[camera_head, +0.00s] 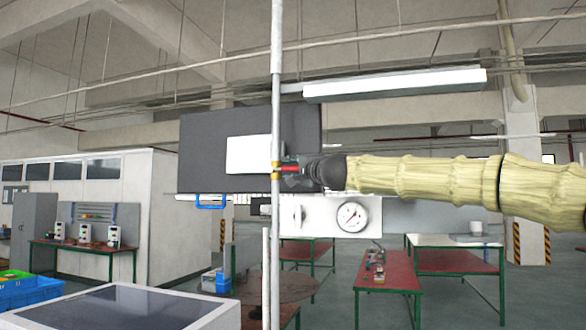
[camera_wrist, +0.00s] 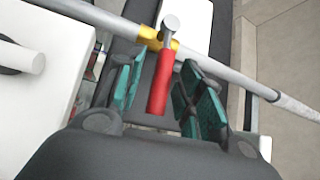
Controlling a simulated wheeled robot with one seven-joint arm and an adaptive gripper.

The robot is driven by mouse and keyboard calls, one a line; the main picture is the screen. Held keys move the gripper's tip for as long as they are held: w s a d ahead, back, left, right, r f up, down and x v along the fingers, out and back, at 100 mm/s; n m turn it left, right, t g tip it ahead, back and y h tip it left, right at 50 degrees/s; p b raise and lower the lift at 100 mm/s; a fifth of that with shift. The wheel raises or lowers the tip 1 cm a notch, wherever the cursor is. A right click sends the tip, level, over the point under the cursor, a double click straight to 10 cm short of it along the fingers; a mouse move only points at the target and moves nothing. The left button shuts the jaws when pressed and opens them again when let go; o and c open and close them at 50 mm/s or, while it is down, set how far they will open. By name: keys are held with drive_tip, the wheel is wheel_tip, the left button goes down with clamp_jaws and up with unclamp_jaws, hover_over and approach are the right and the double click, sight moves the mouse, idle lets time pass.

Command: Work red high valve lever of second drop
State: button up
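The red valve lever (camera_head: 289,169) sticks out to the right from a yellow valve fitting (camera_head: 275,165) on a thin grey vertical pipe (camera_head: 276,90). My gripper (camera_head: 300,171) reaches in from the right, close to the lever. In the wrist view the red lever (camera_wrist: 161,88) lies between the two green-padded fingers (camera_wrist: 164,92). Gaps show on both sides of it, so the gripper is open around the lever and not clamped on it. The yellow fitting (camera_wrist: 157,40) and grey pipe (camera_wrist: 105,17) lie just beyond the fingertips.
A dark panel with a white box (camera_head: 248,154) stands behind the pipe. A blue handle (camera_head: 211,203) is below left, and a pressure gauge (camera_head: 351,217) is below my arm. Red-topped tables (camera_head: 388,275) stand on the floor behind. Open air surrounds my arm on the right.

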clamp_jaws()
